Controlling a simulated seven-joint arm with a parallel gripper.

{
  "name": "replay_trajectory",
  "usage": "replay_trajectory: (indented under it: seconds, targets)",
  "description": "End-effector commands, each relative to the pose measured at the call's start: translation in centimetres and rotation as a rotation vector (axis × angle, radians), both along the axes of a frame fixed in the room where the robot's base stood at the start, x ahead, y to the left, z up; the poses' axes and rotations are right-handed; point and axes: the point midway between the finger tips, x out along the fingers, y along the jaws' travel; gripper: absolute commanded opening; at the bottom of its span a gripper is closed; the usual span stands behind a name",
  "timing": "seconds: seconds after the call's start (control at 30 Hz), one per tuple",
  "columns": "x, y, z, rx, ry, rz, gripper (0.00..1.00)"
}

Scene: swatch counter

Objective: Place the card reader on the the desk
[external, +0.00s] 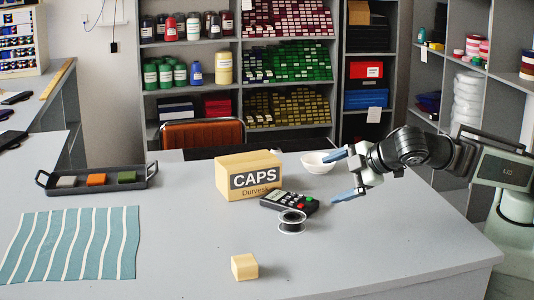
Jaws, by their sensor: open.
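The card reader (283,201), a black keypad device with a red and a green key, is at the middle of the grey desk (190,235).
A white bowl (318,167) stands behind the card reader, close to my gripper. A small wooden block (244,267) sits at the front. A black tray (70,185) with coloured pieces and a striped cloth (75,245) are at left. The desk's front right is clear.

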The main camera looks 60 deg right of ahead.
Motion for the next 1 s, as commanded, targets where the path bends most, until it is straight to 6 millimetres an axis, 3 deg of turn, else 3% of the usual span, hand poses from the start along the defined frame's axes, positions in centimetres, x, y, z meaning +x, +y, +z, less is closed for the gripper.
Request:
replay_trajectory:
  seconds: [0.5,0.77,1.0]
  targets:
    - [0.0,-0.1,0.0,0.724,0.006,-0.500,0.92]
    - [0.1,-0.1,-0.1,0.875,0.006,-0.603,0.92]
    - [2.5,-0.1,-1.8,0.883,0.005,-0.613,0.92]
